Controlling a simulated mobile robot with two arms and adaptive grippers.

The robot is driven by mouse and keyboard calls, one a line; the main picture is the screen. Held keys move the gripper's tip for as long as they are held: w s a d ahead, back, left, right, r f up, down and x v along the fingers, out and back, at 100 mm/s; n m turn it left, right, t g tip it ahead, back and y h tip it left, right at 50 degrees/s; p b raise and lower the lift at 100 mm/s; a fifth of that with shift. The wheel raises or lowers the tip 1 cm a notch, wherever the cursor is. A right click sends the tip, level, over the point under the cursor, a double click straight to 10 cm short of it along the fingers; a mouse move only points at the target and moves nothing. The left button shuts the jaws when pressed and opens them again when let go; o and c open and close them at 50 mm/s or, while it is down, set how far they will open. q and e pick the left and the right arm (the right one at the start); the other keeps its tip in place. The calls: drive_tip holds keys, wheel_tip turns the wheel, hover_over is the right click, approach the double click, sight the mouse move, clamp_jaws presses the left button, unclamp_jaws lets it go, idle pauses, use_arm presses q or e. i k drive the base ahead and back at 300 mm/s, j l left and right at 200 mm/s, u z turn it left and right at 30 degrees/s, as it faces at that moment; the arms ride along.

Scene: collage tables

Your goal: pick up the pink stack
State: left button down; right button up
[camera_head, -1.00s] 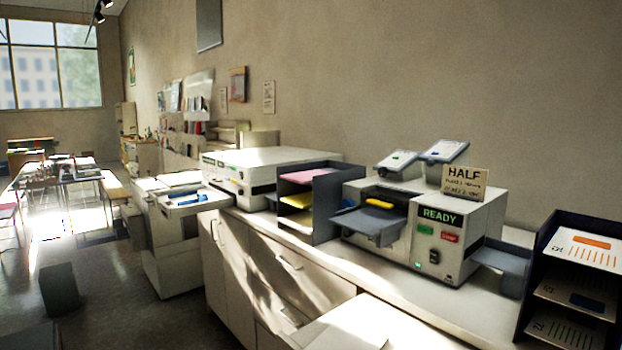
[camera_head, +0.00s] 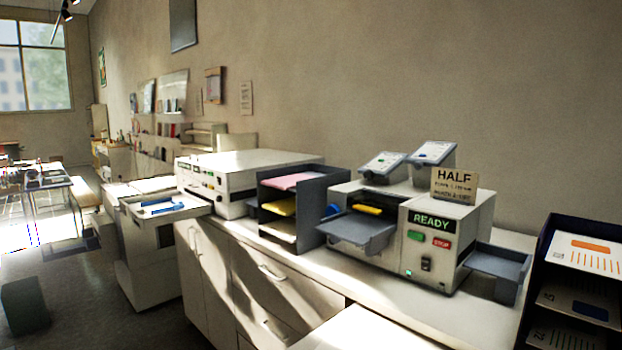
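The pink stack (camera_head: 294,181) lies flat on the top shelf of a dark grey paper rack (camera_head: 325,203) on the counter, near the middle of the view. A yellow stack (camera_head: 281,206) is on the shelf below it, and a pale stack (camera_head: 277,230) is lower still. The pink stack's front edge faces left toward the open side of the rack. Neither of my grippers is in view.
A machine marked READY (camera_head: 432,218), with grey trays, stands right of the rack. A white machine (camera_head: 245,172) stands behind and left. Another rack (camera_head: 540,280) with printed sheets is at far right. The counter (camera_head: 335,283) has a narrow clear front strip. Open floor lies left.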

sight(286, 183)
drive_tip(key=i+j+z, duration=0.65)
drive_tip(key=i+j, duration=0.15)
drive_tip(key=i+j+z, duration=0.25)
drive_tip(key=j, duration=0.15)
drive_tip(key=i+j+z, duration=0.2)
drive_tip(key=j, duration=0.15)
drive_tip(key=i+j+z, duration=0.2)
drive_tip(key=j, duration=0.25)
drive_tip(key=i+j+z, duration=0.1)
drive_tip(key=j+z, duration=0.15)
drive_tip(key=j, duration=0.15)
